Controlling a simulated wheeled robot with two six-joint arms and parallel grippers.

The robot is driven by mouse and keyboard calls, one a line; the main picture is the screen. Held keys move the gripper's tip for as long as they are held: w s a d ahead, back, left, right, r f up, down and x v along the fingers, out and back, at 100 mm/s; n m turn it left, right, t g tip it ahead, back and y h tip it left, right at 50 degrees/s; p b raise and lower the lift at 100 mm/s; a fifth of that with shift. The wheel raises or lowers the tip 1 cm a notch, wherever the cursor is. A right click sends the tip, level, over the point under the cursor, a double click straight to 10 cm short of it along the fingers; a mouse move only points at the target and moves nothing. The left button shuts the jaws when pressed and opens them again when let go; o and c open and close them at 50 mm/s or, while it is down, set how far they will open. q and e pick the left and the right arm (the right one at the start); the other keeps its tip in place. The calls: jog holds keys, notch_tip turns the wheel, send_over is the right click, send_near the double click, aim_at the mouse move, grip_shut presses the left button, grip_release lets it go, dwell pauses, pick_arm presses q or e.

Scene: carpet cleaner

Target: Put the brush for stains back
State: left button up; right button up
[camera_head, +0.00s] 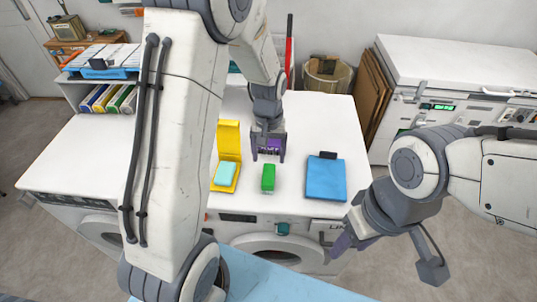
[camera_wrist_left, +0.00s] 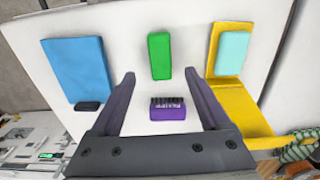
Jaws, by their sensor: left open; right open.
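The brush, purple with dark bristles and lettering, lies on the white worktop in the left wrist view (camera_wrist_left: 168,112). In the head view the brush (camera_head: 272,145) shows between the fingers of my left gripper (camera_head: 268,156). That gripper is open and points down over the worktop. In the left wrist view its fingers (camera_wrist_left: 159,80) stand on either side of the brush with gaps; I cannot tell how high they are above it. My right gripper (camera_head: 345,242) is open, low at the front right, away from the brush and partly hidden by its wrist.
A green block (camera_head: 268,178) lies in front of my left gripper. A blue pad (camera_head: 326,180) with a black clip lies to the right. A yellow holder (camera_head: 229,135) with a light blue sponge (camera_head: 224,173) is left. The white worktop (camera_head: 75,160) is bare at far left.

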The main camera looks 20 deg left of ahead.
pick_arm(q)
jog(key=s+d+r+m, duration=0.5)
jog(key=s+d+r, duration=0.3)
jog(key=s+d, duration=0.25)
jog(key=s+d+r+m, duration=0.1)
jog(key=s+m, duration=0.1)
jog(key=s, duration=0.4)
jog(key=s+d+r+m+h, duration=0.1)
jog(key=s+d+r+m, duration=0.1)
jog(key=s, duration=0.4)
jog(key=shift+s+d+r+m, duration=0.2)
jog(key=shift+s+m, duration=0.2)
jog(key=shift+m, duration=0.3)
